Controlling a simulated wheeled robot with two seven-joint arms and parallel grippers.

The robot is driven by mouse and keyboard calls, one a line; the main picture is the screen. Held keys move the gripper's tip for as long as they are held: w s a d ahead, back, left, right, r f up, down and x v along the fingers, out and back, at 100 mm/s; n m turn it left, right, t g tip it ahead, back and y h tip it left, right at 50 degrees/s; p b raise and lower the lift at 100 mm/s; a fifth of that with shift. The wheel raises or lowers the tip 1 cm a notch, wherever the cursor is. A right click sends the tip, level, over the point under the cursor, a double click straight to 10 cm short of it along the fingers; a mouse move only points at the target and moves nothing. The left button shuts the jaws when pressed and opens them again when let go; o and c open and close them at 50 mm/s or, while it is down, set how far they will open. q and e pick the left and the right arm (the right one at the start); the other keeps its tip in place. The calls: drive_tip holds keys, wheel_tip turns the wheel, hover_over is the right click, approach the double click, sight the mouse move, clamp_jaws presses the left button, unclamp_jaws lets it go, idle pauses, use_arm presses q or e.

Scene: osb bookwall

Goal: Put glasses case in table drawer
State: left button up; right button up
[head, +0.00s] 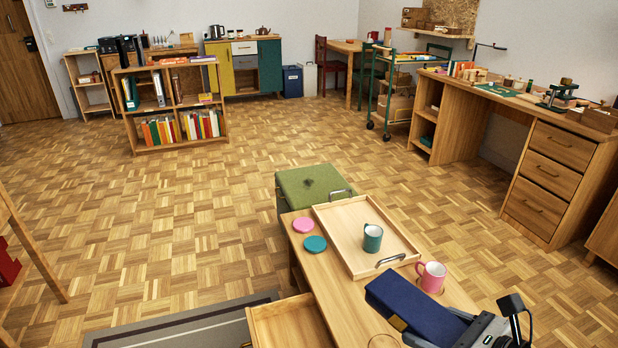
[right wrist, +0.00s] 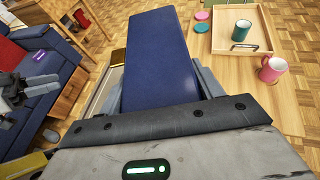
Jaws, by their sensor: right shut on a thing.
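The dark blue glasses case (head: 415,303) is held above the coffee table (head: 338,282). My right gripper (head: 452,328) is shut on one end of the case; in the right wrist view the case (right wrist: 158,55) extends away between the fingers. The table drawer (head: 290,322) is pulled open at the left side of the table, left of the case. Its visible inside looks empty; its near part is cut off by the frame. Part of my left gripper (right wrist: 22,90) shows in the right wrist view; its jaw opening is unclear.
A wooden tray (head: 340,215) with a teal mug (head: 372,238) stands on the table. A pink mug (head: 431,276) stands close behind the case. Pink (head: 303,225) and teal (head: 315,243) coasters lie left of the tray. A blue sofa (right wrist: 45,75) shows in the right wrist view.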

wheel_tip(320, 180, up, 13)
drive_tip(key=s+a+n+g+y+p, duration=0.1)
drive_tip(key=n+g+y+p, duration=0.1)
drive_tip(key=n, duration=0.1)
drive_tip(key=shift+s+a+g+y, duration=0.2)
drive_tip(key=shift+g+y, duration=0.1)
drive_tip(key=shift+y, duration=0.1)
drive_tip(key=shift+r, duration=0.1)
drive_tip(key=shift+d, duration=0.15)
